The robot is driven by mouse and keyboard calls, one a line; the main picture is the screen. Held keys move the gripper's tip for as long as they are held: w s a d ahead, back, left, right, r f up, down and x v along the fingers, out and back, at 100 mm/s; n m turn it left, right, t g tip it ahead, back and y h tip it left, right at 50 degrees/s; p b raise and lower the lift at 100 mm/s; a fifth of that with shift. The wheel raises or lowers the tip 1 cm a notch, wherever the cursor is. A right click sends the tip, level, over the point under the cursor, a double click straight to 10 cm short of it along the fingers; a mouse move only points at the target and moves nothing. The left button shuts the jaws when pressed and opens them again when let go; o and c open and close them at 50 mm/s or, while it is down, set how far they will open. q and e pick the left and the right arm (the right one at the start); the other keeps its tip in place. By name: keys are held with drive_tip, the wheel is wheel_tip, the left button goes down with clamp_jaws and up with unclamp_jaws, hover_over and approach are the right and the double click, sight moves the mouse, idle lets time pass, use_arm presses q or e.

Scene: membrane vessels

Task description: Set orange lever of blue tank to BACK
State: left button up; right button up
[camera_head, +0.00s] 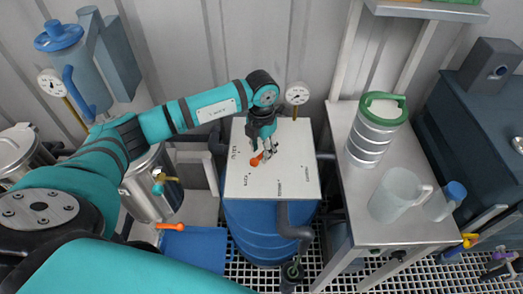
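The blue tank (262,240) stands in the middle under a white top panel (290,170) with small dark labels spread around it, too small to read surely. The orange lever (257,159) is on the panel, its visible end pointing left and slightly down in the picture. My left gripper (267,151) reaches down over the panel with its fingers right at the lever. The fingers and wrist hide the lever's pivot and inner part. I cannot tell whether the fingers are closed on it. My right gripper is out of view.
A gauge (298,94) stands behind the panel, close to my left wrist. A grey pipe (291,226) runs down the tank's front. A steel table (386,232) on the right bears a green-rimmed container (370,140) and a jug (396,204). Steel vessels stand left.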

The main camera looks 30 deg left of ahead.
use_arm(q)
wheel_tip(320, 180, up, 11)
idle(0.3)
idle(0.4)
